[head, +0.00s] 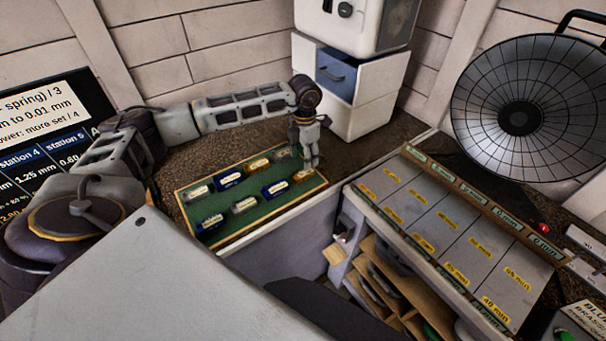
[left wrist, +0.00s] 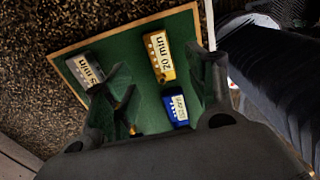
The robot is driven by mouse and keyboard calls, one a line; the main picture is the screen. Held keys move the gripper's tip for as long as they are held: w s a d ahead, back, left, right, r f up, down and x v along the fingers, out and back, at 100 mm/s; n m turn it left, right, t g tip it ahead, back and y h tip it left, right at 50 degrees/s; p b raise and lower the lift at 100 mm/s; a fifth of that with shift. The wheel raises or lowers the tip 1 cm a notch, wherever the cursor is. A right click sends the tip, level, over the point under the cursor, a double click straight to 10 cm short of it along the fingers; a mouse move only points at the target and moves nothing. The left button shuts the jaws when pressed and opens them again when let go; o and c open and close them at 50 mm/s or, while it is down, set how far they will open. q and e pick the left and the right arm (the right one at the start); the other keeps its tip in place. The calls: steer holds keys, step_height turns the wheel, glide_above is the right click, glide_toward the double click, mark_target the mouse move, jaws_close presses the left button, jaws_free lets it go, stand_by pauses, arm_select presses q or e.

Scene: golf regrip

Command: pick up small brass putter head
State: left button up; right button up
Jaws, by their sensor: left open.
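The brass putter head (head: 302,176) labelled 20 sits at the right front of the green tray (head: 222,205), directly below my left gripper (head: 310,164). In the left wrist view this brass head (left wrist: 161,58) appears between the two open fingers (left wrist: 163,62), with nothing gripped. I cannot tell if the fingertips touch it. A second brass head (head: 258,164) lies in the back row; the left finger mostly hides it in the wrist view. My right gripper is not in view.
Silver heads (head: 243,205) and blue heads (head: 275,189) share the tray, with a blue one (left wrist: 176,108) close beside the 20 head. White drawers (head: 362,110) stand behind my gripper. A grey labelled rack (head: 440,230) is at right, and a large dark dish (head: 520,110) behind it.

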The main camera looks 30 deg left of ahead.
mark_target(303, 173)
arm_select(q)
steer(key=shift+f, duration=0.95)
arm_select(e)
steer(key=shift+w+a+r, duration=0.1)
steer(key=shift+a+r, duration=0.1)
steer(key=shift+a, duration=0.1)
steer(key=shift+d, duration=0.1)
arm_select(q)
steer(key=shift+s+f+p, duration=0.1)
steer(key=shift+f+p, duration=0.15)
steer(key=shift+p, duration=0.05)
steer(key=shift+s+f+p, duration=0.15)
steer(key=shift+f+p, duration=0.4)
steer(key=shift+f, duration=0.4)
steer(key=shift+f+p, duration=0.3)
steer(key=shift+f, duration=1.05)
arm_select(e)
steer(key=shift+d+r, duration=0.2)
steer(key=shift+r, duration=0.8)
arm_select(q)
steer(key=shift+c, duration=0.5)
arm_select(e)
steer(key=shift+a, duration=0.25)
